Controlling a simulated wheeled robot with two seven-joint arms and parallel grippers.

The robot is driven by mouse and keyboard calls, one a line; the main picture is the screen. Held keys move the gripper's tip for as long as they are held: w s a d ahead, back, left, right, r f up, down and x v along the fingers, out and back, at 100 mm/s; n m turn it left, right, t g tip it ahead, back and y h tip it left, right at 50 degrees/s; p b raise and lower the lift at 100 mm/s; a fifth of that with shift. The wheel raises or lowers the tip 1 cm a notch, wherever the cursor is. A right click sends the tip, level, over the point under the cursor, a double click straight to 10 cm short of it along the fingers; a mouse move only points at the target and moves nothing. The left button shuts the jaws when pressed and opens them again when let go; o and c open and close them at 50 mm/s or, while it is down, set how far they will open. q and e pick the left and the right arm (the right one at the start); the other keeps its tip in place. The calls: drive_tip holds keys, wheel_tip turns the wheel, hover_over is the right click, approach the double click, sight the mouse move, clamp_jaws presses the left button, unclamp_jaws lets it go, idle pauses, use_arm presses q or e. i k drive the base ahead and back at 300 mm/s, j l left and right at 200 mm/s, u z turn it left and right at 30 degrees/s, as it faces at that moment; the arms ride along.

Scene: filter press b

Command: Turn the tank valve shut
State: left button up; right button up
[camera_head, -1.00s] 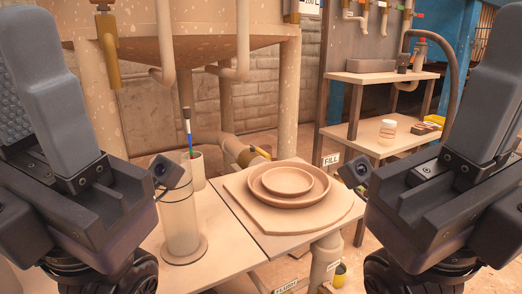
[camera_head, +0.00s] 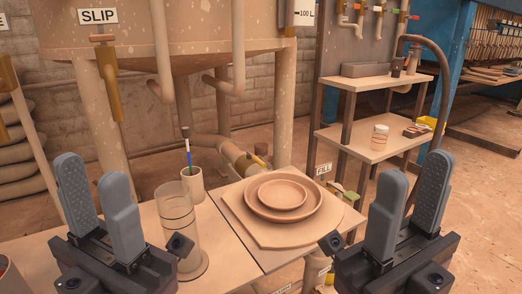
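The large tan tank (camera_head: 215,30) stands at the back with a SLIP sign (camera_head: 98,16) on it. A brass valve-like fitting (camera_head: 108,78) with a flat top bar hangs at the tank's left front. I cannot tell from the frames which one is the tank valve. My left gripper (camera_head: 93,170) is open and empty at the lower left, in front of the tank. My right gripper (camera_head: 412,168) is open and empty at the lower right. Neither touches a valve.
A table (camera_head: 235,246) holds a clear cylinder (camera_head: 178,222), a cup (camera_head: 191,186) with a brush, and stacked round plates (camera_head: 282,196) on a board. A shelf (camera_head: 372,140) marked FILL and a dark curved hose (camera_head: 446,90) stand at right. Floor shows at far right.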

sight(256, 159)
drive_tip(key=l+u, duration=0.5)
drive_tip(key=k+l+u, duration=0.15)
drive_tip(key=l+u, duration=0.3)
drive_tip(key=k+l+u, duration=0.2)
drive_tip(key=l+u, duration=0.3)
